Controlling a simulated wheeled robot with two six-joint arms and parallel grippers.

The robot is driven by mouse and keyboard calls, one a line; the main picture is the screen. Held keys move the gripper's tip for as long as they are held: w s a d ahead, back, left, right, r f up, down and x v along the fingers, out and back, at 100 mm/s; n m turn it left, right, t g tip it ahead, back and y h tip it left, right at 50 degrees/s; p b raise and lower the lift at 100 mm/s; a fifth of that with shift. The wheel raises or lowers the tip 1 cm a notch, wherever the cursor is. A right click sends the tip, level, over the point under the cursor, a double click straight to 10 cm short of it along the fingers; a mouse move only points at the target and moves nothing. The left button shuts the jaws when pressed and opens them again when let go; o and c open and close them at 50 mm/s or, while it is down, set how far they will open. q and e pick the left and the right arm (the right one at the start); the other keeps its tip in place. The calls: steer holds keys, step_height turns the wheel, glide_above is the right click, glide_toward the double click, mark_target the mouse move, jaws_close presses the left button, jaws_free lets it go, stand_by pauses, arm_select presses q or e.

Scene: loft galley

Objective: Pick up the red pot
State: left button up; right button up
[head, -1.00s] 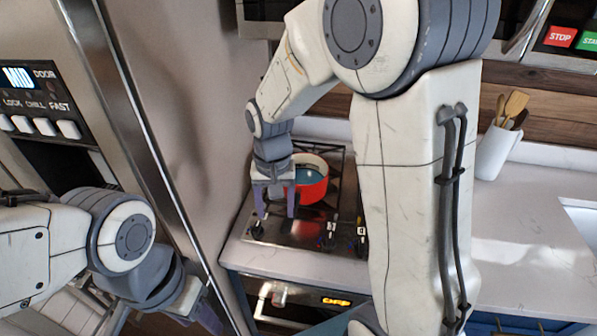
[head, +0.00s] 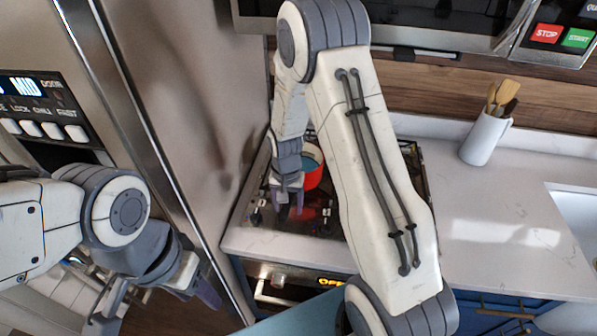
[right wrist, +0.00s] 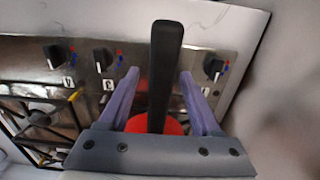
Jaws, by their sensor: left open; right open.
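The red pot (head: 314,177), with a blue-green inside, sits on the stove top, partly hidden by my right arm. In the right wrist view its black handle (right wrist: 165,65) stands between the two purple fingers, and a bit of red pot (right wrist: 172,126) shows behind the gripper's bar. My right gripper (head: 287,207) is open at the front of the pot, its fingers on either side of the handle; I cannot tell whether they touch it. My left gripper (head: 208,290) is open and empty at lower left, away from the pot.
The stove top (head: 262,222) has knobs (right wrist: 103,58) along its front edge. A tall fridge (head: 205,110) stands close on the left. A white utensil holder (head: 484,138) stands on the counter (head: 490,225), which is otherwise clear. A microwave (head: 420,25) hangs above.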

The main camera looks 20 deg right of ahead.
steer(key=shift+f, duration=0.65)
jaws_close()
steer(key=shift+w+r, duration=0.1)
stand_by(0.8)
